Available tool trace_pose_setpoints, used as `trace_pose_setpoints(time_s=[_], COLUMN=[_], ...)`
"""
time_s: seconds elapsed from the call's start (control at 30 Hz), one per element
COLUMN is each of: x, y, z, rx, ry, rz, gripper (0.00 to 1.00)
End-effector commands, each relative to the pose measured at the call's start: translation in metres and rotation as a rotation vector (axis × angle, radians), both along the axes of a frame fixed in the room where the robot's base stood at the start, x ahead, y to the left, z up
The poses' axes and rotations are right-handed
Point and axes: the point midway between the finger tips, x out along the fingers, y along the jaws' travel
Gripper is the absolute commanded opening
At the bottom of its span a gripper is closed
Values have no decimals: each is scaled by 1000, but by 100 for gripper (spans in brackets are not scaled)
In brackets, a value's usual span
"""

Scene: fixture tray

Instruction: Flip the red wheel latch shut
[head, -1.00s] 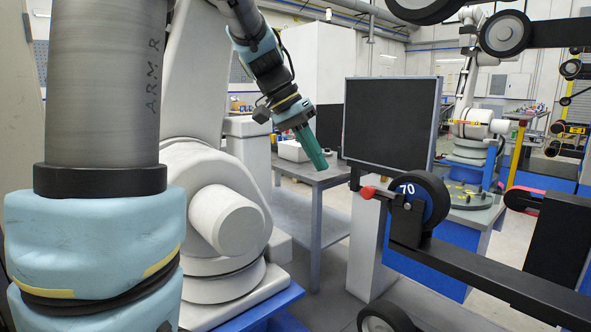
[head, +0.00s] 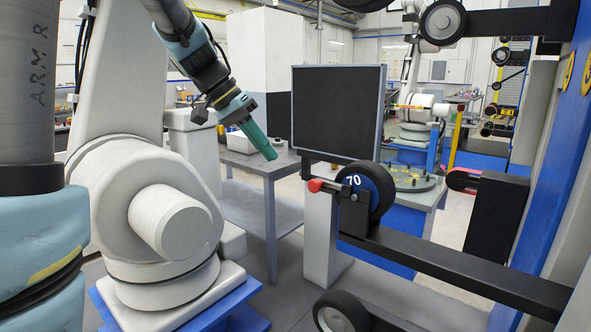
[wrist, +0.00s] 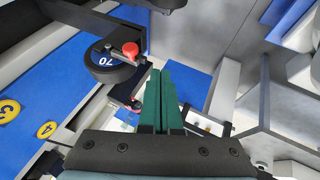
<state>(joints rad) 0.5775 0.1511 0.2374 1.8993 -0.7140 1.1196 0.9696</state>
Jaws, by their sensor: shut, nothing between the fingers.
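The red wheel latch (head: 318,186) is a small red-tipped lever beside the black wheel marked 70 (head: 370,196), on a black beam. In the head view its red end points left, away from the wheel. In the wrist view the red knob (wrist: 131,50) shows in front of the wheel (wrist: 105,66), up and left of my fingers. My gripper (head: 272,155) has green fingers, shut and empty. It hangs in the air left of and above the latch in the head view, apart from it.
A black flat panel (head: 337,112) stands just behind the latch. A grey table (head: 230,200) is behind and left of it. A black beam (head: 450,265) runs right from the wheel, and another wheel (head: 340,312) sits below. Open air lies between my gripper and the latch.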

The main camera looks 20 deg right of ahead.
Motion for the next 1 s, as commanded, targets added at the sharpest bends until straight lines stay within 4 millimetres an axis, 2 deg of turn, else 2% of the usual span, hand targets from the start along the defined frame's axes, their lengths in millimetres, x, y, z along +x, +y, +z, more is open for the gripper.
trace_pose_setpoints(time_s=[0.27,0.4,0.53,1.0], x=[-9,-26,-34,-38], y=[-32,-44,-51,-55], z=[-44,-44,-47,-50], rx=[3,1,0,-1], ry=[4,2,1,0], rz=[-3,-3,-1,0], gripper=[0,0,0,0])
